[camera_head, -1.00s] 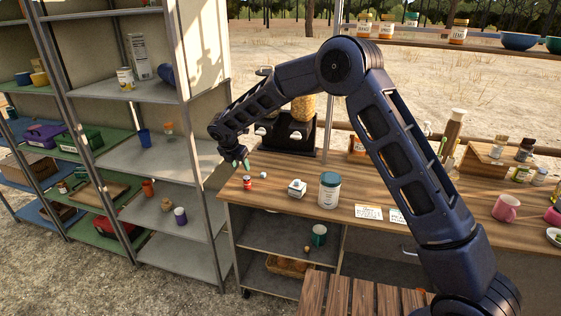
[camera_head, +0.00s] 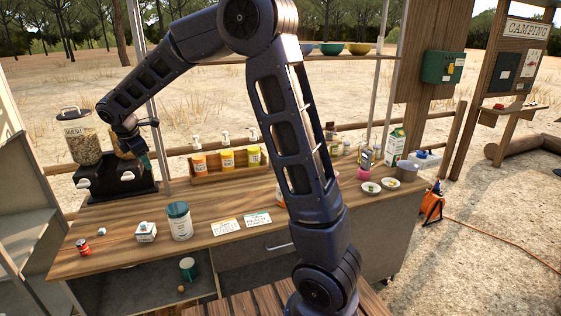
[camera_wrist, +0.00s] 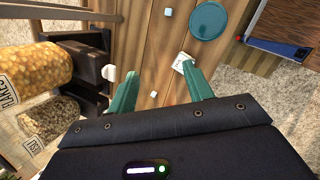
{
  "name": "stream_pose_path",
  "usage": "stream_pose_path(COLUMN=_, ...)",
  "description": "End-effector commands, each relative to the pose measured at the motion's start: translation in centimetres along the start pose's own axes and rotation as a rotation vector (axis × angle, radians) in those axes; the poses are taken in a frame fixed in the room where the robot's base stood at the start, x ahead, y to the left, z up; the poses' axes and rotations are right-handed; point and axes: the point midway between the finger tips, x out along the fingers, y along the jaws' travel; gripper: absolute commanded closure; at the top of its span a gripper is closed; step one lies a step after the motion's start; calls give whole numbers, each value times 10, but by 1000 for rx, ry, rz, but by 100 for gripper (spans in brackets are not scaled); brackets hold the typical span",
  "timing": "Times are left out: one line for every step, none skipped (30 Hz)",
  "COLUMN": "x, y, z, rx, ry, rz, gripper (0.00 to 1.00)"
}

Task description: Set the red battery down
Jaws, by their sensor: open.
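The red battery (camera_head: 82,246), a small red cylinder with a pale top, stands upright on the wooden counter (camera_head: 120,265) near its front left edge. My gripper (camera_head: 147,163) is above the back of the counter, just right of the black dispenser stand, well apart from the battery. The wrist view shows its teal fingers (camera_wrist: 160,85) spread with nothing between them.
A small white cube (camera_head: 102,231), a white box (camera_head: 146,231) and a teal-lidded jar (camera_head: 179,221) stand right of the battery. The dispenser stand (camera_head: 115,180) is at the back left. Two cards (camera_head: 226,227) lie at the middle. A spice rack (camera_head: 228,173) is behind.

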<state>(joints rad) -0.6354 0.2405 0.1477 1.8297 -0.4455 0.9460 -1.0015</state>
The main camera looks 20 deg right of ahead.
Motion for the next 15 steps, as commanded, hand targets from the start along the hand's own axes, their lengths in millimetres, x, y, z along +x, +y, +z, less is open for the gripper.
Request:
stream_pose_path(x=-9, y=-10, z=25, rx=72, ry=-1, rz=0, gripper=49)
stream_pose_path(x=-15, y=-16, z=38, rx=117, ry=0, rz=-1, gripper=49)
stream_pose_path(x=-20, y=-24, z=55, rx=176, ry=0, rz=-3, gripper=49)
stream_pose_path(x=-25, y=-31, z=66, rx=220, ry=1, rz=-5, gripper=49)
stream_pose_path(x=-28, y=-38, z=78, rx=264, ry=2, rz=-7, gripper=49)
stream_pose_path(x=-34, y=-48, z=93, rx=322, ry=2, rz=-8, gripper=49)
stream_pose_path(x=-38, y=-56, z=104, rx=368, ry=3, rz=-9, gripper=49)
stream_pose_path(x=-42, y=-64, z=115, rx=412, ry=5, rz=-11, gripper=49)
stream_pose_path(x=-47, y=-74, z=129, rx=472, ry=6, rz=-12, gripper=49)
stream_pose_path(x=-51, y=-83, z=138, rx=515, ry=7, rz=-13, gripper=49)
stream_pose_path(x=-55, y=-92, z=148, rx=561, ry=8, rz=-14, gripper=49)
stream_pose_path(x=-59, y=-104, z=160, rx=620, ry=9, rz=-15, gripper=49)
stream_pose_path(x=-62, y=-113, z=170, rx=665, ry=11, rz=-16, gripper=49)
stream_pose_path(x=-66, y=-122, z=177, rx=709, ry=13, rz=-17, gripper=49)
stream_pose_path(x=-70, y=-135, z=188, rx=768, ry=15, rz=-17, gripper=49)
